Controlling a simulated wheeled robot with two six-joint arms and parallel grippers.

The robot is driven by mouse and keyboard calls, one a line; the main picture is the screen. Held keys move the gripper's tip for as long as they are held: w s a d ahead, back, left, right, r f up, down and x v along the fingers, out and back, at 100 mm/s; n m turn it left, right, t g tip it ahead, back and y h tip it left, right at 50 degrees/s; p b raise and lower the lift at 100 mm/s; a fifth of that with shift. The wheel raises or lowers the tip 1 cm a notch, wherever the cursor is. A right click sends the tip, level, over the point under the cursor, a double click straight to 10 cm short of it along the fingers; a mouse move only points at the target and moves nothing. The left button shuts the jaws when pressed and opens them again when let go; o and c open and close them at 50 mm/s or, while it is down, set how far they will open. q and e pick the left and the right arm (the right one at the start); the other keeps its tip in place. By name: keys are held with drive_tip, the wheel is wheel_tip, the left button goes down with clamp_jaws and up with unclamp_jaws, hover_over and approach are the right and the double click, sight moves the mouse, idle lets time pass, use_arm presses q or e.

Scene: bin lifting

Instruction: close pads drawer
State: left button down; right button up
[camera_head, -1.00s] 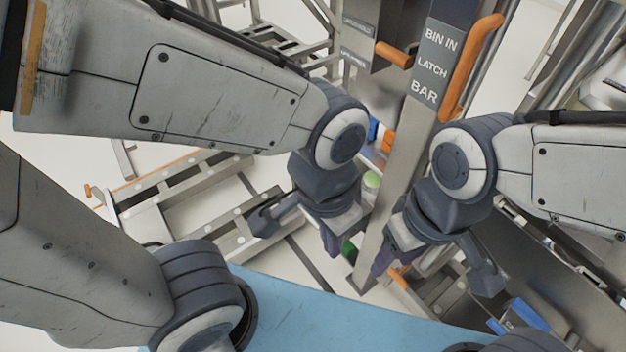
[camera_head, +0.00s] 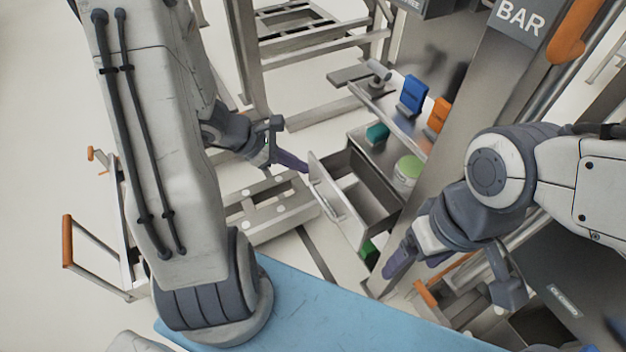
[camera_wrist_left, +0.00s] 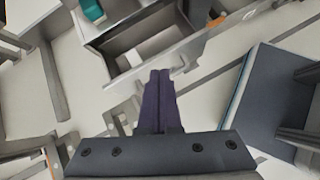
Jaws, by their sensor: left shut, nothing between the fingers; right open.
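The pads drawer (camera_head: 341,209) stands pulled open from the cabinet, with its light front panel facing my left arm. My left gripper (camera_head: 304,167) is shut and empty, its purple fingertips close to the upper far corner of the front panel. In the left wrist view the shut fingers (camera_wrist_left: 161,80) point at the drawer front (camera_wrist_left: 188,52) near its handle (camera_wrist_left: 182,66); I cannot tell whether they touch. The drawer (camera_wrist_left: 135,35) looks mostly empty inside, with a pale patch. My right gripper (camera_head: 396,262) is open and empty near the steel post, right of the drawer.
On the cabinet top are a teal block (camera_head: 377,133) and a green-lidded round container (camera_head: 408,170). A shelf above holds a blue item (camera_head: 413,94) and an orange item (camera_head: 438,115). A steel post (camera_head: 470,110) stands right. A blue surface (camera_head: 330,315) lies in front.

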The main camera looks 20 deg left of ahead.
use_arm(q)
drive_tip(key=a+f+n+t+y+b, duration=0.2)
drive_tip(key=a+f+n, duration=0.3)
drive_tip(key=a, duration=0.2)
drive_tip(key=shift+w+d+r+b+x, duration=0.2)
drive_tip(key=shift+w+r+b+x, duration=0.15)
drive_tip(key=shift+x, duration=1.75)
drive_tip(key=shift+w+d+r+b+x, duration=0.2)
drive_tip(key=shift+r+b+x, duration=0.15)
drive_tip(key=shift+x, duration=1.8)
drive_tip(key=shift+w+d+r+b+x, duration=0.25)
drive_tip(key=shift+b+x, duration=0.2)
drive_tip(key=shift+x, duration=1.65)
use_arm(e)
drive_tip(key=shift+f, duration=2.7)
